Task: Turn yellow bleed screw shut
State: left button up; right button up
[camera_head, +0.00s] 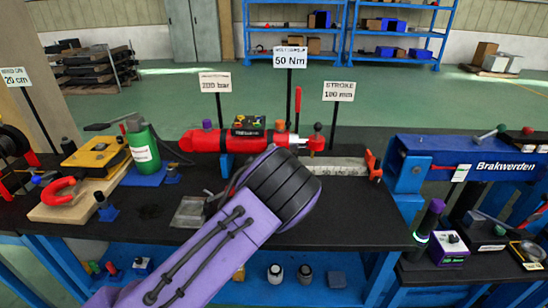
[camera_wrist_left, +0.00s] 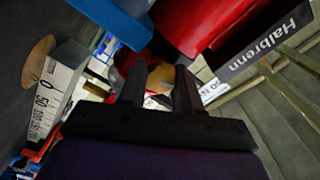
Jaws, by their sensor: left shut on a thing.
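My left gripper (camera_wrist_left: 160,76) shows in the left wrist view with its two dark fingers closed on a small yellow-orange piece, the bleed screw (camera_wrist_left: 159,79). A red body labelled Halbrenn (camera_wrist_left: 215,25) is just beyond and above the fingers. In the head view, the red hydraulic cylinder (camera_head: 205,142) lies on the black bench, and my left arm reaches toward its right half. My wrist hides the left fingers and the bleed screw there. How far the screw is turned cannot be told. My right gripper is in neither view.
A ruler-like scale (camera_head: 335,167) lies right of the cylinder; it also shows in the left wrist view (camera_wrist_left: 58,90). A blue Brakwerden unit (camera_head: 455,155) stands to the right. A green bottle (camera_head: 142,148) and yellow box (camera_head: 95,155) stand left. Bare bench (camera_head: 360,220) lies in front.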

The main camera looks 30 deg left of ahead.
pick_arm(q)
jog(key=shift+r+m, duration=0.1)
jog(key=shift+m, duration=0.6)
jog(key=shift+b, duration=0.3)
jog(key=o, duration=1.1)
jog(key=shift+d, duration=0.15)
jog(key=shift+c, duration=0.2)
jog(key=p+v, duration=0.5)
jog(key=v, duration=0.5)
jog(key=shift+s+p, duration=0.2)
jog(key=shift+p, duration=0.2)
